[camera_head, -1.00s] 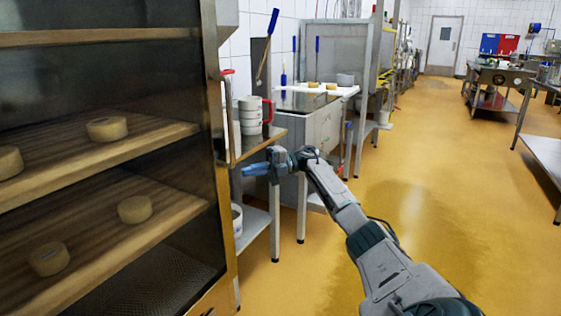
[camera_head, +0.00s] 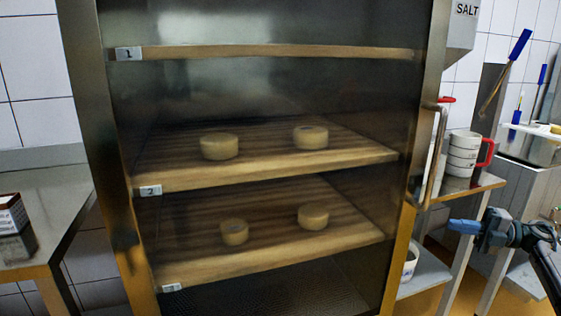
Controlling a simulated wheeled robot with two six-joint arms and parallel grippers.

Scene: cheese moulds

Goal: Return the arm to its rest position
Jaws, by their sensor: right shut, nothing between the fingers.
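My right gripper (camera_head: 464,227) is at the right of the head view, its blue fingertips pointing left. It is shut and empty. It hangs in the air in front of the low side table, to the right of the cabinet's door handle (camera_head: 432,155), apart from it. My right arm comes in from the lower right edge. My left gripper is not in view.
A glass-fronted cabinet (camera_head: 425,60) fills the middle, with cheeses (camera_head: 219,146) on two wooden shelves; its door looks shut. Stacked white moulds (camera_head: 462,155) and a red-handled jug stand on the side table (camera_head: 480,183). A metal table (camera_head: 50,190) with a box (camera_head: 12,214) is at left.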

